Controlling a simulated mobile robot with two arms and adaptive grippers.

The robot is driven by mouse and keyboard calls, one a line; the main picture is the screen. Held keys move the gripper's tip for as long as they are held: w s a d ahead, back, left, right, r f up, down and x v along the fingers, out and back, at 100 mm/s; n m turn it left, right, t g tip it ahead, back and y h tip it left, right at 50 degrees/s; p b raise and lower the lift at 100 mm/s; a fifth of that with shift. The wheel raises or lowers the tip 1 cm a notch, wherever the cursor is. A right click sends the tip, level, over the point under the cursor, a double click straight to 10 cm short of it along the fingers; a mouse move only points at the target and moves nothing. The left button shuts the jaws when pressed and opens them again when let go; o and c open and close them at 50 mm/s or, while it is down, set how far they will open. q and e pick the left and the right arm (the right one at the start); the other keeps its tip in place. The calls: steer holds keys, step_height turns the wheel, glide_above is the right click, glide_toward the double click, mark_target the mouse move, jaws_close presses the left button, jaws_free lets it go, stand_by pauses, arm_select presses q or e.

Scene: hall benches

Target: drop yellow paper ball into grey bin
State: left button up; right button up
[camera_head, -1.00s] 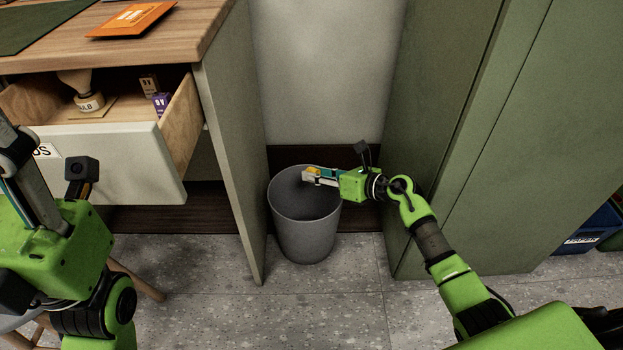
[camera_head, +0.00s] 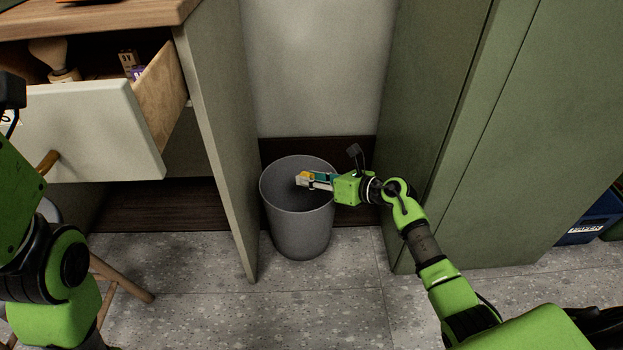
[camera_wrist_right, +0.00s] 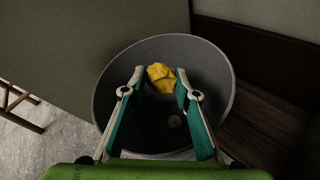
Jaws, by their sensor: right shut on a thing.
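The grey bin (camera_head: 298,230) stands on the floor between the desk's side panel and the green cabinet. In the right wrist view, its round rim (camera_wrist_right: 222,110) surrounds my fingertips. My right gripper (camera_head: 303,180) reaches in from the right, over the bin's opening. It is shut on the crumpled yellow paper ball (camera_wrist_right: 161,78), which sits between the fingertips above the dark inside of the bin. In the head view only a small bit of the ball (camera_head: 307,175) shows. My left arm is at the left edge, with its fingers out of frame.
The green cabinet (camera_head: 450,130) rises close on the right. A wooden stool leg (camera_head: 120,280) is at lower left. Floor in front of the bin is clear.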

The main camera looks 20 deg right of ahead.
steer(key=o, duration=0.7)
steer(key=shift+o, duration=0.2)
step_height(320, 180, up, 10)
